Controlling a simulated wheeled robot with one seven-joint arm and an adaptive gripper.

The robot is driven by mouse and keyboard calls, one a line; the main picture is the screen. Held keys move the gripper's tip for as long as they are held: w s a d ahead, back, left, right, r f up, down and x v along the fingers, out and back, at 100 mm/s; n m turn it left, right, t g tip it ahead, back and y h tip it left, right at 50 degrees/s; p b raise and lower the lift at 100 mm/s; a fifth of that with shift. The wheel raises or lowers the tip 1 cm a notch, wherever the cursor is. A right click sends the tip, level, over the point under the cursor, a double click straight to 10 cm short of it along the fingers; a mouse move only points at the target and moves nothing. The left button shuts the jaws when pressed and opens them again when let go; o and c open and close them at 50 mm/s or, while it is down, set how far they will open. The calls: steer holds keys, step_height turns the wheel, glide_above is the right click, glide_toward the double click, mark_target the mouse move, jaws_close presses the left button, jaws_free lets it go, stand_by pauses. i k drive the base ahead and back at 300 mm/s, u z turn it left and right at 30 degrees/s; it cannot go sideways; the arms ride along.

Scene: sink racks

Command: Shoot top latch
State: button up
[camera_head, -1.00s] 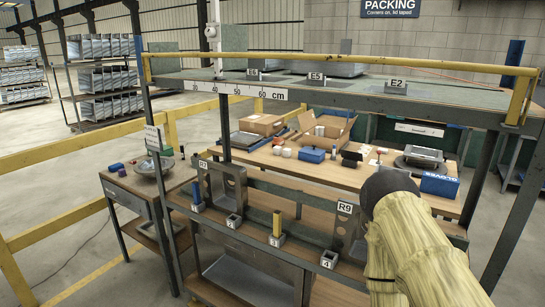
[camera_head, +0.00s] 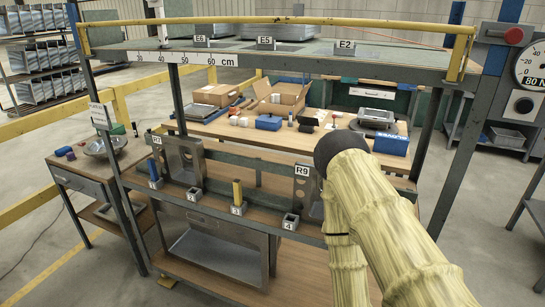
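I cannot make out a latch for certain in the head view. A steel unit with a round opening, labelled R9 (camera_head: 302,190), stands on the rack shelf at the right, partly hidden behind my arm. A similar steel unit, its label reading R1 or R7 (camera_head: 187,160), stands at the left of the same shelf. My arm, in a pale yellow sleeve with a dark rounded joint, covers the middle right. My gripper is out of view, so its opening and any contact are hidden.
Small square sockets line the shelf front, including one marked 4 (camera_head: 290,222); a yellow block (camera_head: 238,192) and a blue block (camera_head: 154,170) stand upright there. A yellow rail (camera_head: 280,22) crosses above. A bench with open boxes (camera_head: 281,97) lies behind. A dial gauge (camera_head: 531,69) is at right.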

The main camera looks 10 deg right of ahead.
mark_target(513, 35)
steer(key=z, duration=1.5)
